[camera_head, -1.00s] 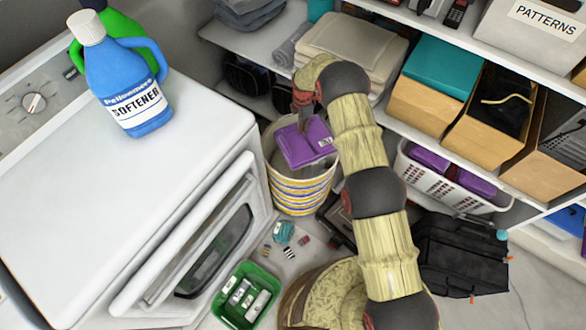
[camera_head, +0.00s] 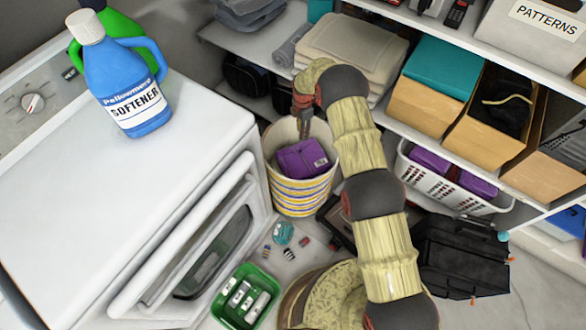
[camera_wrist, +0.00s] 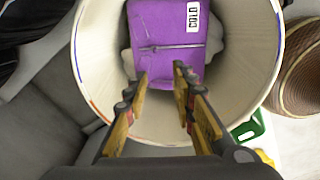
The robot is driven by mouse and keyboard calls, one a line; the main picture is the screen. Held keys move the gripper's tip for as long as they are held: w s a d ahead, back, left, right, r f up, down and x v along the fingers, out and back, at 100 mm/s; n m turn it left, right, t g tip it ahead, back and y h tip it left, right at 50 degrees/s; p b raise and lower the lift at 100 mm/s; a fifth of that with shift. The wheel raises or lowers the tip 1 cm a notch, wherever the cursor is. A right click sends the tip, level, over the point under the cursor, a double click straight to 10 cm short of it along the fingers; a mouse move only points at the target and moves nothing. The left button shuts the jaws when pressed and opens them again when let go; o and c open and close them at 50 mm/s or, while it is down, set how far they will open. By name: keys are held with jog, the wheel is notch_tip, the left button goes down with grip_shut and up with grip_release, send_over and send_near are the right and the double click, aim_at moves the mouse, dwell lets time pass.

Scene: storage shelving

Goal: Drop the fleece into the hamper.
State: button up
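The purple folded fleece (camera_head: 302,157) with a white label lies inside the round hamper (camera_head: 300,197), which has yellow, white and blue stripes. My gripper (camera_head: 304,130) points down over the hamper's mouth, above the fleece. In the wrist view the fingers (camera_wrist: 161,72) are spread apart and empty. The fleece (camera_wrist: 172,35) shows beyond the fingertips, label up, inside the hamper's pale inner wall (camera_wrist: 105,45). Something pale shows beneath the fleece, partly hidden.
A white front-loading machine (camera_head: 120,190) stands close on the left, with a softener bottle (camera_head: 125,75) on top. Shelves with folded towels (camera_head: 352,50) and boxes (camera_head: 435,75) stand behind and right. A green basket (camera_head: 246,297) and a black case (camera_head: 460,255) are on the floor.

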notch_tip(320, 180, up, 12)
dwell(0.6)
dwell(0.4)
